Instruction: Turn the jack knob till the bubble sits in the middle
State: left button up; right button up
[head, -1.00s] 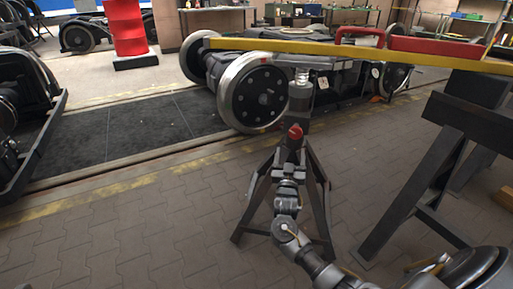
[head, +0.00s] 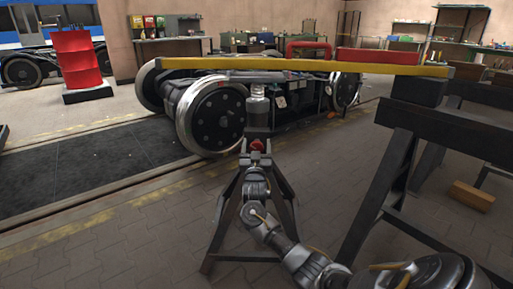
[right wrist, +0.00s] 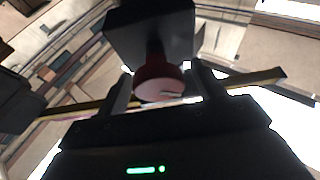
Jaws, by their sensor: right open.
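The jack (head: 284,203) is a dark tripod stand with a metal screw column and a red knob (head: 257,145) on its front. A long yellow beam (head: 220,64) lies across the jack's top and a black trestle at right. My right gripper (head: 256,158) is at the knob, partly hiding the jack behind it. In the right wrist view the red knob (right wrist: 158,82) sits between the two open fingers of the gripper (right wrist: 161,90), under a dark block. No bubble can be made out in either view. My left gripper is not in view.
The black trestle (head: 385,195) stands close on the right. A wheeled bogie (head: 215,115) is behind the jack. A wooden block (head: 472,195) lies at right. The left foreground floor is clear.

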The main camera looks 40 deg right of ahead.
jog(key=shift+w+d+r, duration=0.25)
jog(key=shift+w+d, duration=0.15)
